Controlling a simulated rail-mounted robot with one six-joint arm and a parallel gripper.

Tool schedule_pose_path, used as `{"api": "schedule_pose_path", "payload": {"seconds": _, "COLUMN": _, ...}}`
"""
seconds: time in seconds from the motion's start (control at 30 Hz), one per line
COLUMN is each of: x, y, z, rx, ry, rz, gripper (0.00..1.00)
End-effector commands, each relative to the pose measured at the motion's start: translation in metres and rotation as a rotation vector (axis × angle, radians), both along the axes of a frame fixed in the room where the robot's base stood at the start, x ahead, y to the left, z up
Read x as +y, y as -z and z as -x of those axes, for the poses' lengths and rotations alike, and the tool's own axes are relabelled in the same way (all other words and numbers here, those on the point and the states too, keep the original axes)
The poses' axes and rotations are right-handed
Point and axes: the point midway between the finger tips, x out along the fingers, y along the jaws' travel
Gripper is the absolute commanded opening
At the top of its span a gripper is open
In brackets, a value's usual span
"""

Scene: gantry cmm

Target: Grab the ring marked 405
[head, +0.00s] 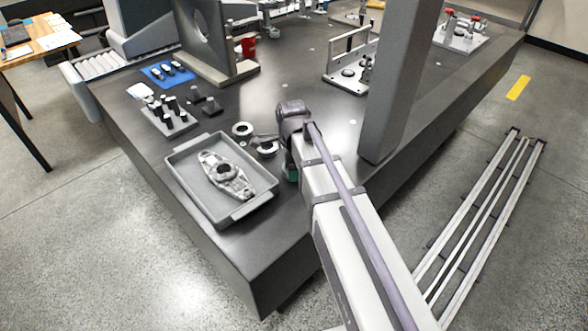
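Two metallic rings lie on the dark table just beyond the grey tray. One ring (242,129) is farther left and in plain view. The other ring (267,149) is nearer to my arm and partly covered by it. Both look like pale rings with a dark centre. No number can be read on either, so I cannot tell which is marked 405. My gripper (262,138) seems to be the small grey part reaching left from my wrist, close to both rings. Its fingers are too small and hidden to show whether they are open or touching a ring.
A grey tray (180,158) with a metal casting (226,175) stands at the table's near left. A block with dark pegs (165,118) and a blue mat (155,75) lie behind it. A tall grey column (397,90) rises at right. Table (295,80) middle is fairly clear.

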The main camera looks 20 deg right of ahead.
Motion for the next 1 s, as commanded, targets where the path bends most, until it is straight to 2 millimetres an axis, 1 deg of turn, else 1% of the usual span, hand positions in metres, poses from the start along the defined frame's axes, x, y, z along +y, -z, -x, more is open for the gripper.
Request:
{"api": "schedule_pose_path", "payload": {"seconds": 0.03, "x": 0.000, "y": 0.000, "z": 0.000, "rx": 0.000, "ry": 0.000, "rz": 0.000, "gripper": 0.40}}
{"api": "schedule_pose_path", "payload": {"seconds": 0.1, "x": 0.000, "y": 0.000, "z": 0.000, "rx": 0.000, "ry": 0.000, "rz": 0.000, "gripper": 0.36}}
{"api": "schedule_pose_path", "payload": {"seconds": 0.27, "x": 0.000, "y": 0.000, "z": 0.000, "rx": 0.000, "ry": 0.000, "rz": 0.000, "gripper": 0.36}}
{"api": "schedule_pose_path", "payload": {"seconds": 0.37, "x": 0.000, "y": -0.006, "z": 0.000, "rx": 0.000, "ry": 0.000, "rz": 0.000, "gripper": 0.36}}
{"api": "schedule_pose_path", "payload": {"seconds": 0.47, "x": 0.000, "y": -0.020, "z": 0.000, "rx": 0.000, "ry": 0.000, "rz": 0.000, "gripper": 0.36}}
{"api": "schedule_pose_path", "payload": {"seconds": 0.57, "x": 0.000, "y": -0.043, "z": 0.000, "rx": 0.000, "ry": 0.000, "rz": 0.000, "gripper": 0.36}}
{"api": "schedule_pose_path", "payload": {"seconds": 0.7, "x": 0.000, "y": -0.079, "z": 0.000, "rx": 0.000, "ry": 0.000, "rz": 0.000, "gripper": 0.36}}
{"api": "schedule_pose_path", "payload": {"seconds": 0.8, "x": 0.000, "y": -0.097, "z": 0.000, "rx": 0.000, "ry": 0.000, "rz": 0.000, "gripper": 0.36}}
{"api": "schedule_pose_path", "payload": {"seconds": 0.9, "x": 0.000, "y": -0.103, "z": 0.000, "rx": 0.000, "ry": 0.000, "rz": 0.000, "gripper": 0.36}}
{"api": "schedule_pose_path", "payload": {"seconds": 1.0, "x": 0.000, "y": -0.102, "z": 0.000, "rx": 0.000, "ry": 0.000, "rz": 0.000, "gripper": 0.36}}
